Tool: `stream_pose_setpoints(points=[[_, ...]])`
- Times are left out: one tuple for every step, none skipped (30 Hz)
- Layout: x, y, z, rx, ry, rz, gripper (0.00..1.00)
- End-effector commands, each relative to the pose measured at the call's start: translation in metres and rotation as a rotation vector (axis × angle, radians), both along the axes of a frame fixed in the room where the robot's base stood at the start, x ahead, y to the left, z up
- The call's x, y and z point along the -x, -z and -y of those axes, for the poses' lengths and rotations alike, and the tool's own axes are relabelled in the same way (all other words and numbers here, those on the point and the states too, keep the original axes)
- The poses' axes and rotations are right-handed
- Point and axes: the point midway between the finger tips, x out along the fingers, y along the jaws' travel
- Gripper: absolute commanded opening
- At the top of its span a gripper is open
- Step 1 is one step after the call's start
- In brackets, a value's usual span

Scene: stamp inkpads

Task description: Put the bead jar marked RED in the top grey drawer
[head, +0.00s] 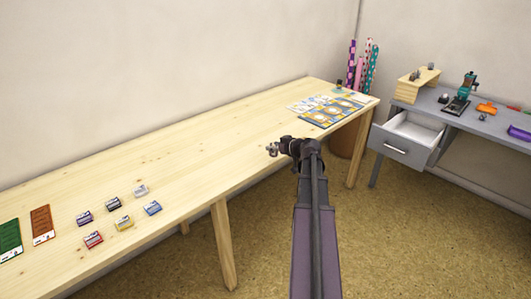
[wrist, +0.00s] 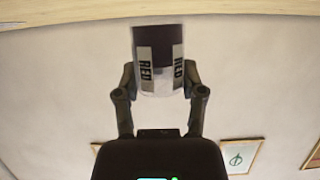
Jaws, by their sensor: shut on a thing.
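My gripper (head: 274,149) is over the wooden table in the head view. In the wrist view my gripper (wrist: 160,80) is shut on the bead jar (wrist: 158,62), with one finger on each side. The jar has a dark part, a pale part and labels reading RED. The jar cannot be made out clearly in the head view. The grey drawer (head: 394,149) under the grey bench is pulled open at the right, away from my gripper. Its white inside looks empty.
The long wooden table (head: 220,150) carries several inkpads (head: 124,223), green and brown boards at left, and patterned sheets (head: 330,108) at the far end. The grey bench (head: 455,115) holds a teal press (head: 463,92) and small items. Rolls (head: 362,68) stand in the corner.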

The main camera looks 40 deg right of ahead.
Motion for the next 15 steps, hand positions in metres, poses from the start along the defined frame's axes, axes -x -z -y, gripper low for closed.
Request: stream_pose_setpoints(points=[[-0.011, 0.002, -0.001, 0.001, -0.002, 0.000, 0.05], [-0.016, 0.002, -0.002, 0.002, -0.001, 0.000, 0.05], [-0.022, 0.003, -0.004, 0.001, -0.002, 0.000, 0.05], [-0.026, 0.003, -0.005, 0.001, -0.001, -0.001, 0.05], [-0.029, 0.003, -0.006, 0.001, -0.001, -0.001, 0.05], [-0.032, 0.004, -0.007, 0.000, 0.001, 0.000, 0.05], [-0.035, 0.004, -0.007, 0.000, 0.001, 0.000, 0.05], [-0.036, 0.004, -0.008, 0.000, 0.001, 0.000, 0.05], [-0.038, 0.004, -0.009, 0.000, 0.001, 0.000, 0.05], [-0.039, 0.004, -0.009, 0.000, 0.001, 0.000, 0.05], [-0.039, 0.004, -0.009, 0.000, 0.001, 0.000, 0.05], [-0.040, 0.004, -0.010, 0.000, 0.001, 0.000, 0.05], [-0.040, 0.004, -0.010, 0.001, 0.002, 0.000, 0.05], [-0.039, 0.004, -0.010, 0.001, 0.002, 0.000, 0.05], [-0.039, 0.004, -0.009, 0.001, 0.002, 0.000, 0.05]])
